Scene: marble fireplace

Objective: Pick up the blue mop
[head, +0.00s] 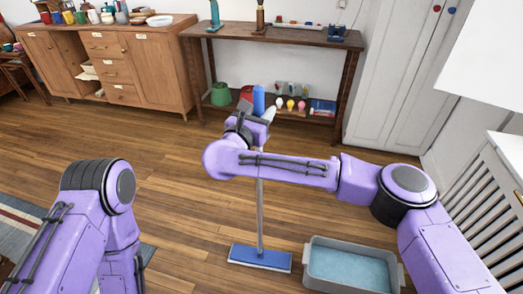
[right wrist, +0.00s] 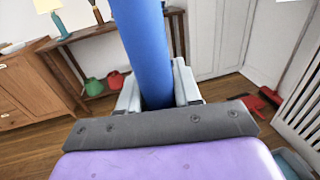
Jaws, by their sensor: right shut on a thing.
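The blue mop (head: 260,258) stands upright on the wooden floor in the head view, its flat blue head on the boards. A grey pole rises from the head to a thick blue grip at the top, which also fills the middle of the right wrist view (right wrist: 147,45). My right gripper (head: 260,118) is shut on this blue grip, with one finger on each side of it. My right forearm hides part of the pole. My left arm shows at the lower left, but its gripper is out of the picture.
A grey tub of water (head: 350,285) stands on the floor right of the mop head. A dark wooden shelf table (head: 270,37) with cleaning things stands behind, beside a wooden cabinet (head: 150,60). A white slatted piece (head: 490,220) borders the right. Floor left of the mop is clear.

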